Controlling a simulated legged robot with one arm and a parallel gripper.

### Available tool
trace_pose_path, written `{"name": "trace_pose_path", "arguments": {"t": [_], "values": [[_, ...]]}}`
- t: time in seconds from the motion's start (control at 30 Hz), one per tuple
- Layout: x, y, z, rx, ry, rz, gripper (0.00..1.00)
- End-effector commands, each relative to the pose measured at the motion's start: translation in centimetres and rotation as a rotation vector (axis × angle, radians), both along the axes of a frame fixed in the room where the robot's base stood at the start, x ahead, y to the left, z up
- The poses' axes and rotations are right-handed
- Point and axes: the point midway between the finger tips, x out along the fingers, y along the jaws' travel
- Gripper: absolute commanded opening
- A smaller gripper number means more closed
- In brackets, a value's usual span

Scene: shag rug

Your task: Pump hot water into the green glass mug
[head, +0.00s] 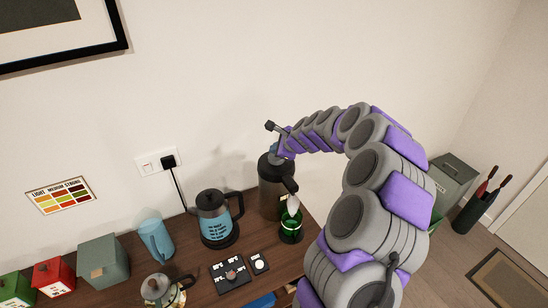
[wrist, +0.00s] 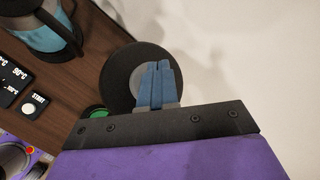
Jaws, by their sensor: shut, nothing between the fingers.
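The dark pump flask (head: 272,195) stands upright near the right end of the wooden counter, its spout pointing toward the front right. The green glass mug (head: 291,230) stands under the spout. A pale white plume (head: 292,205), steam or water, I cannot tell which, shows between spout and mug. My gripper (head: 275,150) is over the flask's top. In the wrist view, its blue fingers (wrist: 158,68) are shut together and empty, over the flask's round dark lid (wrist: 125,78). Whether they touch the lid is unclear. A sliver of the green mug (wrist: 97,112) shows beside the lid.
A blue-and-black kettle (head: 215,222) stands left of the flask. A button panel (head: 230,276) and a start button (head: 259,263) lie in front. A blue pitcher (head: 157,238), a metal pot (head: 158,290) and canisters (head: 103,262) stand further left. The wall is close behind.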

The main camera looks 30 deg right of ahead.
Motion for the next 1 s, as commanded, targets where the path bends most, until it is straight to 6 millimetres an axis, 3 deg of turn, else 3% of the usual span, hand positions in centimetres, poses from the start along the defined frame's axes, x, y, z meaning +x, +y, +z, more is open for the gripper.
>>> {"name": "trace_pose_path", "arguments": {"t": [0.53, 1.0], "values": [[-0.01, 0.51, 0.06, -0.006, 0.0, 0.0, 0.0], [-0.04, -0.31, -0.33, 0.0, 0.0, -0.002, 0.0]]}}
